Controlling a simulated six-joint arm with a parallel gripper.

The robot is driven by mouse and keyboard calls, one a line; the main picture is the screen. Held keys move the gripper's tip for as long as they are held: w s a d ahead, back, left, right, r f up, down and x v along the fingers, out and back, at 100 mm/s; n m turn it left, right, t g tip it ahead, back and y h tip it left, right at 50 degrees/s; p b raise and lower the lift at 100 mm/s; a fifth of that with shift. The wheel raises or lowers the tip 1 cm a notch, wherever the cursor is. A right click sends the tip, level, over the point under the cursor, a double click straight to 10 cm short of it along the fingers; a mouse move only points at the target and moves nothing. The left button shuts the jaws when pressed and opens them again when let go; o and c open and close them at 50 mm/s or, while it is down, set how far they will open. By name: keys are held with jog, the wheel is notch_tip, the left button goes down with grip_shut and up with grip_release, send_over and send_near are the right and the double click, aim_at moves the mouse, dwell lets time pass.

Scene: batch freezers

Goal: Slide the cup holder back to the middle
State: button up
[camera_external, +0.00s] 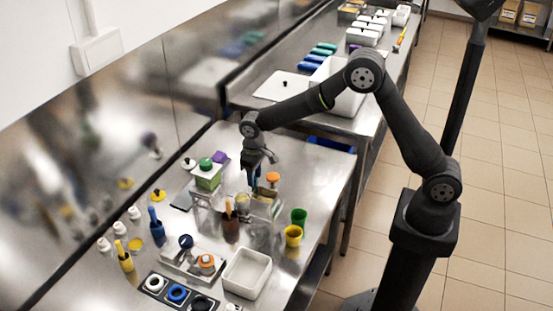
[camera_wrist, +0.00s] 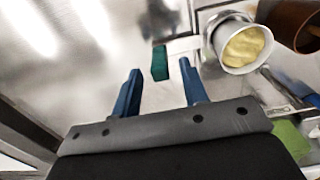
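The cup holder seems to be the metal rack (camera_external: 262,208) on the steel counter in the outside view; its outline is hard to make out among the metal parts. A white cup with pale yellow filling (camera_wrist: 242,48) sits in a metal ring in the wrist view, beside a brown cup (camera_wrist: 297,24). A small dark green block (camera_wrist: 159,63) shows just beyond my fingertips, roughly between their lines; whether it belongs to the holder I cannot tell. My gripper (camera_wrist: 160,88) has its blue fingers apart with nothing between them. In the outside view my gripper (camera_external: 256,170) points down above the rack's back.
A green-topped container (camera_external: 207,178) stands left of my gripper. Green and yellow cups (camera_external: 297,222) stand at the right. A white tray (camera_external: 246,273) and round lids are in front. Bare counter lies behind and right of my gripper.

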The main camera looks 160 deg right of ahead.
notch_tip(320, 180, up, 14)
dwell(0.3)
notch_tip(320, 180, down, 17)
jog(key=shift+f, duration=0.2)
jog(key=shift+a, duration=0.15)
dwell(0.4)
